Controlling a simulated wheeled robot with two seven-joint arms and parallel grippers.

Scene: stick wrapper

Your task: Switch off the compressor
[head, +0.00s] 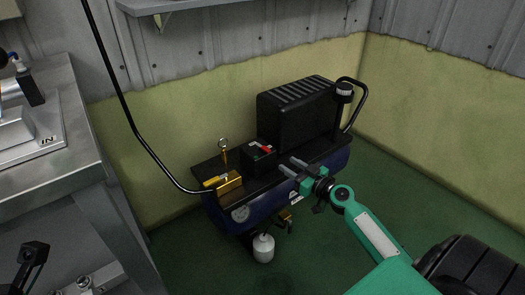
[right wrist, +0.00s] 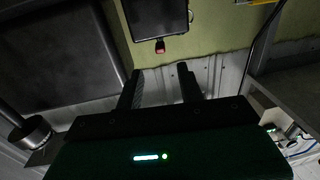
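The compressor (head: 331,168) stands on the floor against the wall, with a dark blue tank and a black ribbed housing (head: 298,112) on top. A small black switch box (head: 258,162) sits left of the housing, with a red switch lever (head: 266,149) on its top. My right gripper (head: 290,165) is open and empty, just right of and in front of the switch box, apart from the lever. In the right wrist view the red switch (right wrist: 160,46) on the black box (right wrist: 156,18) shows beyond the gap between the two open fingers (right wrist: 160,77). My left gripper is not in view.
A brass fitting (head: 229,182) with a yellow handle and a black hose sits at the compressor's left end. A curved black pipe (head: 360,105) rises at its right. A metal workbench (head: 75,130) is on the left, a wall shelf above. Green floor is clear at right.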

